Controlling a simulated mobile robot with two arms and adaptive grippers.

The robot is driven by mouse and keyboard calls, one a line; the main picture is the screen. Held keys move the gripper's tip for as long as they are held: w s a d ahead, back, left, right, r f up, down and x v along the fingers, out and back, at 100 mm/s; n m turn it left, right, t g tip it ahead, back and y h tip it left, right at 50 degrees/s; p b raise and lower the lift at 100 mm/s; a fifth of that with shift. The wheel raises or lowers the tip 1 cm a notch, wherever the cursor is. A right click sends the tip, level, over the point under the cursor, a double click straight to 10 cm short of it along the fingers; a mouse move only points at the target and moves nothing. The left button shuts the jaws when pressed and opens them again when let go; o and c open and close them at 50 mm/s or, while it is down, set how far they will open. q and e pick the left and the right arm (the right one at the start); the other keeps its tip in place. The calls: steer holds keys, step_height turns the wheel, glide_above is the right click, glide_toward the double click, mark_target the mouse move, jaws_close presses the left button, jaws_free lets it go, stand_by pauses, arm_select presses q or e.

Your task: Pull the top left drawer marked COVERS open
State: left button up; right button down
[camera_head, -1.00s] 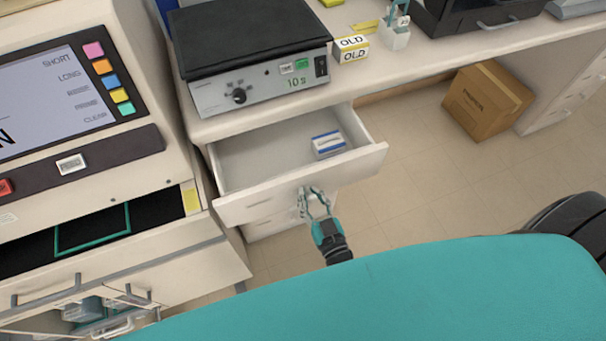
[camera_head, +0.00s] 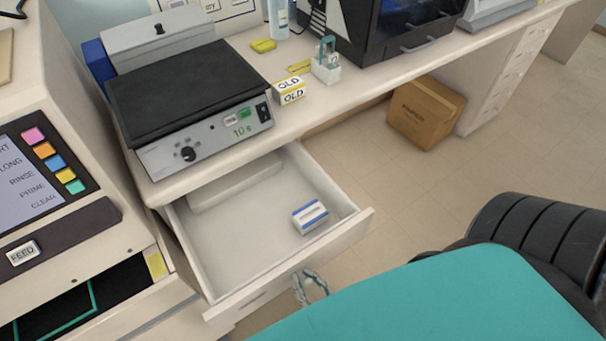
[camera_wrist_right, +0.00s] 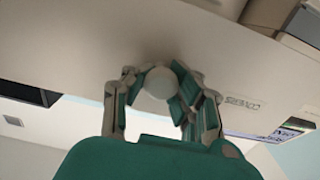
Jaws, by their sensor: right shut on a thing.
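The drawer (camera_head: 345,228) under the bench stands well open, its white front toward me. Its front also shows in the right wrist view (camera_wrist_right: 70,45), with the COVERS label (camera_wrist_right: 243,103) beside a round pale knob (camera_wrist_right: 158,84). My right gripper (camera_head: 308,276) is at the drawer front, partly hidden by my teal body. In the wrist view its fingers (camera_wrist_right: 165,72) are closed around the knob. Inside the drawer lie a small white and blue box (camera_head: 310,216) and a pale flat thing (camera_head: 235,185) at the back. My left gripper is not in view.
A hot plate (camera_head: 195,115) sits on the bench above the drawer. A stainer with a screen (camera_head: 30,165) stands close on the left. An OLD box (camera_head: 289,92) is at the bench edge. A cardboard box (camera_head: 425,113) is on the floor; the floor between is clear.

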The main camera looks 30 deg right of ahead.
steer(key=c, duration=1)
jaws_free()
steer(key=s, duration=1.2)
steer(key=shift+d, duration=0.2)
steer(key=shift+f, duration=0.1)
